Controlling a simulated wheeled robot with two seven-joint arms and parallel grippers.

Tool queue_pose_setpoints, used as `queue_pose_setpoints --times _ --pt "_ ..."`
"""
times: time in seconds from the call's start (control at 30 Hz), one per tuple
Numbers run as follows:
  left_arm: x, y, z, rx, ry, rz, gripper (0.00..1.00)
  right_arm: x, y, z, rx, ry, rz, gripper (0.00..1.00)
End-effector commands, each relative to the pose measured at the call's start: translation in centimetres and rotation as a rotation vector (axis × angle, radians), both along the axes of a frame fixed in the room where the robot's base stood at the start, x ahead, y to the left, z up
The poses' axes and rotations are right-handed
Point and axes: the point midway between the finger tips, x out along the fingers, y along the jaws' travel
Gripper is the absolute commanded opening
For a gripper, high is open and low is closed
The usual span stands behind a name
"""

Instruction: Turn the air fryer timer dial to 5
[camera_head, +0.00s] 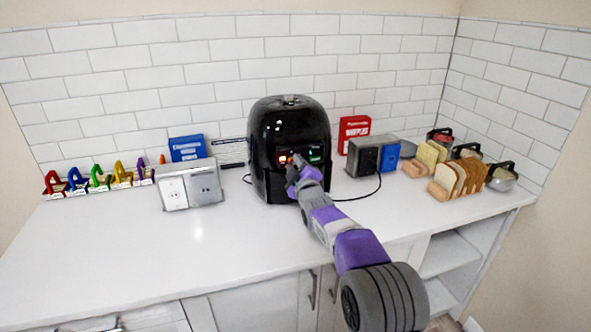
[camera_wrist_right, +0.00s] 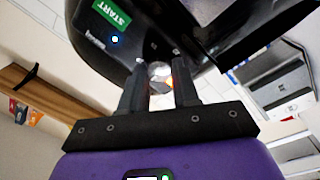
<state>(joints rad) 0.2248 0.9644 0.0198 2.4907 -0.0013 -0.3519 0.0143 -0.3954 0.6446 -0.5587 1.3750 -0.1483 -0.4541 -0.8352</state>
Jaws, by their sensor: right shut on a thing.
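The black air fryer (camera_head: 285,112) stands on the counter against the tiled wall. Its front panel has a lit red display on the left and a green label on the right. In the right wrist view the air fryer (camera_wrist_right: 150,30) fills the top, with a green START label and a blue light. My right gripper (camera_head: 297,168) reaches the panel between the two lit areas. In the wrist view its fingers (camera_wrist_right: 160,66) are shut on a round silver timer dial (camera_wrist_right: 159,71). The dial's pointer and numbers cannot be read. My left gripper is not in view.
A dark appliance (camera_head: 365,158), a red box (camera_head: 352,128) and bread slices (camera_head: 460,177) stand right. The counter front (camera_head: 130,245) is clear at left.

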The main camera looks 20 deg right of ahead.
Motion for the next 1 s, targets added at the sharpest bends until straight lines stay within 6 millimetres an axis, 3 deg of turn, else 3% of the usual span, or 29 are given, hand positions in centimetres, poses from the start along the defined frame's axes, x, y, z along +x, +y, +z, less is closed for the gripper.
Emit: queue_pose_setpoints --times 0.63,0.67,0.7,0.8,1.0 --pt "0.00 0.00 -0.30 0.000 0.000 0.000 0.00 0.00 -0.01 0.02 -0.050 -0.002 0.000 0.00" --pt "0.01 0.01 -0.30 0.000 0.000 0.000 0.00 0.00 -0.01 0.02 -0.049 -0.002 0.000 0.35" --pt "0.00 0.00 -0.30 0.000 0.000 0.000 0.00 0.00 -0.01 0.02 -0.049 -0.002 0.000 0.41" --pt "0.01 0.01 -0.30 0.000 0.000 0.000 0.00 0.00 -0.01 0.02 -0.049 -0.002 0.000 0.56" --pt "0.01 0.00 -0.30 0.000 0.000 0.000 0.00 0.00 -0.01 0.01 -0.048 -0.002 0.000 0.56"
